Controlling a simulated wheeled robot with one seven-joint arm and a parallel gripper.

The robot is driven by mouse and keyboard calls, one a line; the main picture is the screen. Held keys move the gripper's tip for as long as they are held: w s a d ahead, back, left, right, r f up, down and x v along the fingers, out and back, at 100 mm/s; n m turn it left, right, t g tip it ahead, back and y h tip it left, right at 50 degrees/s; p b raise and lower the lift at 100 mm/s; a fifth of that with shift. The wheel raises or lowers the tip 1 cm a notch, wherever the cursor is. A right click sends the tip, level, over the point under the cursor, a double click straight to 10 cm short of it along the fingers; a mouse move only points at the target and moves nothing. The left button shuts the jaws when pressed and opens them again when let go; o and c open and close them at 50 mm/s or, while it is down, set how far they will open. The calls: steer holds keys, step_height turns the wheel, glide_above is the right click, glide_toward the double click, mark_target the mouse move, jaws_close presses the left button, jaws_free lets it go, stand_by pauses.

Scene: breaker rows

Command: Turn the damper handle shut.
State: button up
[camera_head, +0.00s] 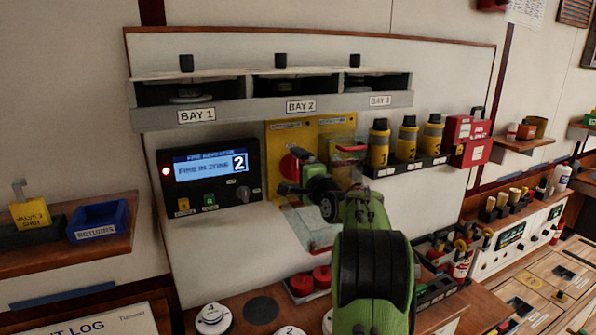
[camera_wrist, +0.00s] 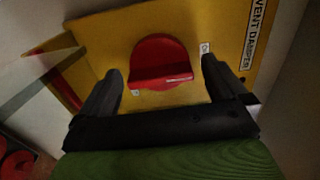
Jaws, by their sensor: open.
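The damper handle (camera_wrist: 162,66) is a round red knob with a raised bar across it, on a yellow plate labelled VENT DAMPER (camera_wrist: 255,32). In the wrist view its bar lies roughly level, between two small white marks too small to read. In the head view the red knob (camera_head: 288,166) shows partly behind my gripper (camera_head: 296,172). My gripper is open and empty. In the wrist view its two dark fingers stand on either side of the knob, with a gap at each side. Whether the fingertips reach past the bar's face is unclear.
A clear panel (camera_wrist: 30,62) stands beside the yellow plate, close to my gripper. An alarm screen (camera_head: 208,168) reading zone 2 is left of the plate. Yellow cylinders (camera_head: 407,138) and a red box (camera_head: 470,140) stand to the right. A bay shelf (camera_head: 240,113) runs above.

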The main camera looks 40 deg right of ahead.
steer(key=c, duration=1)
steer(key=shift+c, duration=0.2)
steer(key=shift+m+p, duration=0.35)
steer(key=shift+m, duration=0.05)
steer(key=m+p, duration=0.3)
steer(key=shift+m, duration=0.3)
steer(key=m+p, duration=0.4)
steer(key=shift+r+m, duration=0.1)
steer(key=shift+m, duration=0.2)
steer(key=m+p, duration=0.4)
steer(key=p, duration=0.1)
steer(key=shift+m, duration=0.3)
steer(key=m+p, duration=0.3)
steer(key=p, duration=0.1)
steer(key=shift+p, duration=0.35)
steer(key=shift+m+p, duration=0.6)
steer(key=shift+m, duration=0.1)
steer(key=shift+f, duration=0.2)
